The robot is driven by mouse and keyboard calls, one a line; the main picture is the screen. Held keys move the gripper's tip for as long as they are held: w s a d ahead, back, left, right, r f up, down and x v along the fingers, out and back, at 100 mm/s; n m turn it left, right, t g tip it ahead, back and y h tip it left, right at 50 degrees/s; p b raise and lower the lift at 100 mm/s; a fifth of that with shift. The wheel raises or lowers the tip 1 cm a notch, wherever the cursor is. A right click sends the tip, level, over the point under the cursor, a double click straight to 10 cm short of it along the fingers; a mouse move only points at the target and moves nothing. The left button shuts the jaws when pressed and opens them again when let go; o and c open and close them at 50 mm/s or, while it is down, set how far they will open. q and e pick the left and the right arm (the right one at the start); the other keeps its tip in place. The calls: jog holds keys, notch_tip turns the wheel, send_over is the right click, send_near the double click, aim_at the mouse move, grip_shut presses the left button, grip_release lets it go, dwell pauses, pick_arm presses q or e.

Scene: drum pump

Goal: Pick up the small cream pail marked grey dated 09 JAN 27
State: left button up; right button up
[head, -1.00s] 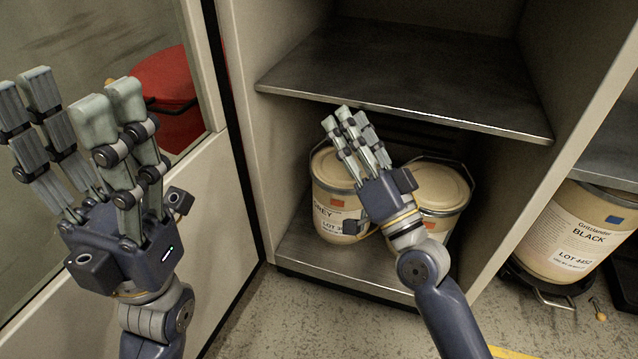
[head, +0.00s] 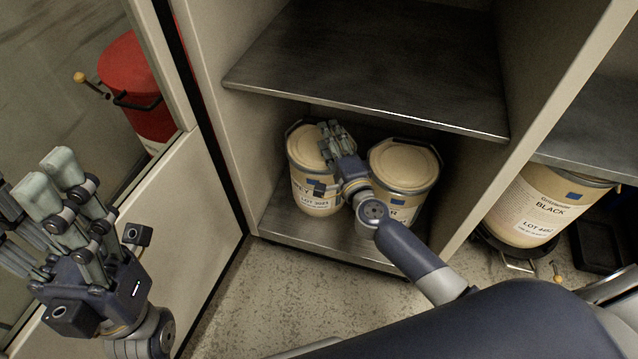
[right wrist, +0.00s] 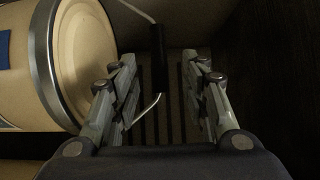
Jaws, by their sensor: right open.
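Two cream pails stand side by side on the bottom of the open cabinet. The left pail (head: 308,180) has a label ending in "EY" and a LOT line; no date is readable. The right pail (head: 405,165) has a partly hidden label ending in "ER". My right gripper (head: 333,135) is open and empty at the left pail's right side, covering part of it. In the right wrist view a cream pail (right wrist: 85,60) lies left of the fingers, and a wire handle with a dark grip (right wrist: 159,60) shows between the open fingers (right wrist: 160,75). My left gripper (head: 50,185) is open and empty at lower left.
A dark metal shelf (head: 370,70) hangs above the pails. Cabinet walls stand at left and right. A red container (head: 135,90) shows behind the glazed door (head: 190,200).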

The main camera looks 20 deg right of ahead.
aim_at(320, 119)
jog(key=shift+w, duration=0.8)
jog(key=w+b, duration=0.1)
jog(key=w, duration=0.1)
jog(key=w+b, duration=0.1)
jog(key=w, duration=0.1)
jog(key=shift+w+a+f, duration=0.15)
jog(key=shift+w+f, duration=0.05)
jog(key=shift+w+r+b, duration=0.1)
jog(key=shift+w+b, duration=0.25)
jog(key=shift+w, duration=0.05)
grip_shut()
jog(key=shift+w+r, duration=0.1)
jog(key=shift+r, duration=0.35)
